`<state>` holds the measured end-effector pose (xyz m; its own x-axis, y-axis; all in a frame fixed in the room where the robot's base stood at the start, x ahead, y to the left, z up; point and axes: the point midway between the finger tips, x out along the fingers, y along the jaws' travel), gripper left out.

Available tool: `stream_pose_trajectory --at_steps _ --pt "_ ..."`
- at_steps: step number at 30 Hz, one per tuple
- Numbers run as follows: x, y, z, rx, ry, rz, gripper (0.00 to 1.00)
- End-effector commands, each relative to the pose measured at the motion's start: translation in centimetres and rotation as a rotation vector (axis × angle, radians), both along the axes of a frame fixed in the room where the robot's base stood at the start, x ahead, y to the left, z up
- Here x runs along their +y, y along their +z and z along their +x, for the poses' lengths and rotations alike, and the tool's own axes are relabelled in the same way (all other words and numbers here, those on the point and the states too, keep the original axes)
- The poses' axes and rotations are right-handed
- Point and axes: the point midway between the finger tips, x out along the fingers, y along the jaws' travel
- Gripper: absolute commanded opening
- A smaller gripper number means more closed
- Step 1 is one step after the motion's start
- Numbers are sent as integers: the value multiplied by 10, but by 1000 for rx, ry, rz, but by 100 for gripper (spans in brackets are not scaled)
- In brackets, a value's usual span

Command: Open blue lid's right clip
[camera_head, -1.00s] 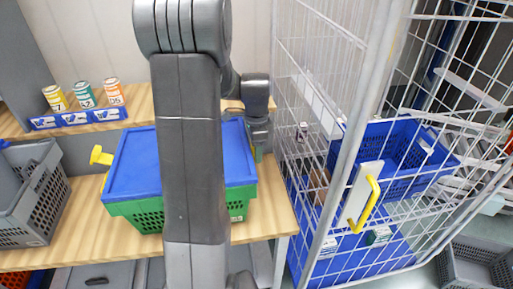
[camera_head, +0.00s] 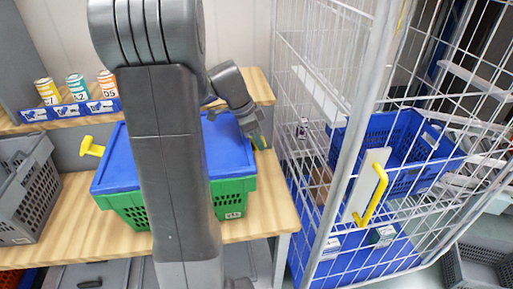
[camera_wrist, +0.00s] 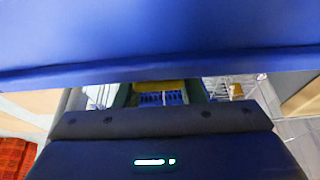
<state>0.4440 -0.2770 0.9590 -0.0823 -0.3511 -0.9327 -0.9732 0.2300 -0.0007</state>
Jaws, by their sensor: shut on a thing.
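The blue lid (camera_head: 228,143) lies on a green crate (camera_head: 232,198) on the wooden table. Its left clip (camera_head: 92,147) is yellow and sticks out from the lid's left side. My gripper (camera_head: 258,141) is at the lid's right edge, tilted, with its green fingertips low beside it. In the wrist view, the blue lid (camera_wrist: 160,35) fills the top, and a yellow piece, the right clip (camera_wrist: 160,86), shows between the fingers just below the lid's edge. My gripper is shut on it. Most of the clip is hidden, and my arm covers the lid's middle.
A white wire cage (camera_head: 345,150) with a yellow handle (camera_head: 374,195) stands close on the right, holding blue crates. A grey crate (camera_head: 28,195) sits at the left. Several cans stand on the back shelf (camera_head: 140,110).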

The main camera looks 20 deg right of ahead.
Motion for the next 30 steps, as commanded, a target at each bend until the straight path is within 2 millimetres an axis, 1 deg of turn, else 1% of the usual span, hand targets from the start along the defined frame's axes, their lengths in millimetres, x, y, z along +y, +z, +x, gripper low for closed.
stream_pose_trajectory --at_steps 1,9,15,21,30 --pt "1 -8 1 5 3 -36 13" --pt "-1 -4 0 48 2 -216 13" --pt "-2 1 0 72 0 -315 13" --pt "-3 5 -1 89 0 -378 13" --pt "-3 9 -1 98 -1 -410 13"
